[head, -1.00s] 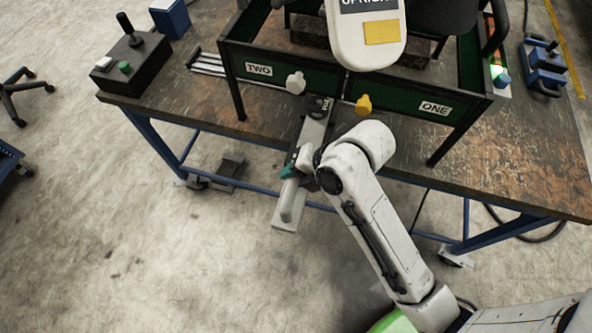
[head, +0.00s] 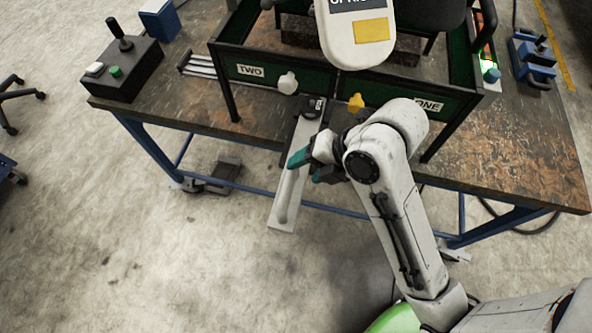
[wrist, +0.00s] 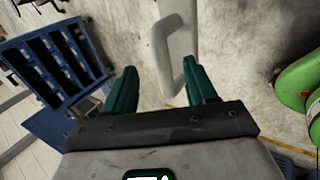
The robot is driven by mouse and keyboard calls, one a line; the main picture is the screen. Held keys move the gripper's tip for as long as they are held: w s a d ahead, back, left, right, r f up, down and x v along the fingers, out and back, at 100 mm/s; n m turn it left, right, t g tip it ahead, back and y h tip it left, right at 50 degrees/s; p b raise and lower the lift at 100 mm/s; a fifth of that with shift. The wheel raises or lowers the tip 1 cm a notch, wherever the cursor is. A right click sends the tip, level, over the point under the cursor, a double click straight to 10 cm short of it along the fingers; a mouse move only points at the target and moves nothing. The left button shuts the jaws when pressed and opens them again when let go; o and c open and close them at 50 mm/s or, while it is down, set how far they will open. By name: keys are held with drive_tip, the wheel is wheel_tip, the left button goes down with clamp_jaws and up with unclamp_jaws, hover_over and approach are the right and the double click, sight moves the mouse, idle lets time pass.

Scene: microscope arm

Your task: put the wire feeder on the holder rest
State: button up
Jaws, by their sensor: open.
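My gripper (head: 308,167) is open and empty in the head view, over the front edge of the bench. Its two teal fingers also show apart in the wrist view (wrist: 160,85). A long pale grey bar with a raised handle (head: 283,212) juts over the bench edge, just beside and below the fingers. A small black labelled piece (head: 313,108) sits at the bar's far end. I cannot tell which things are the wire feeder and the holder rest.
A green-panelled frame marked TWO (head: 250,70) and ONE stands on the bench, with white (head: 288,83) and yellow (head: 356,103) knobs. A white arm with a yellow label (head: 371,30) hangs above. A black joystick box (head: 128,68) is left, a blue device (head: 533,62) right.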

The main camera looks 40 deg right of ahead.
drive_tip(key=shift+p+v, duration=1.45)
drive_tip(key=shift+v, duration=1)
drive_tip(key=s+d+f+m+g+h, duration=0.2)
drive_tip(key=s+f+m, duration=0.3)
drive_tip(key=m, duration=0.8)
drive_tip(key=s+d+f+m+g+h, duration=0.2)
drive_tip(key=s+f+m, duration=0.4)
drive_tip(key=m, duration=0.7)
drive_tip(key=shift+f+g, duration=0.3)
drive_tip(key=shift+f, duration=0.45)
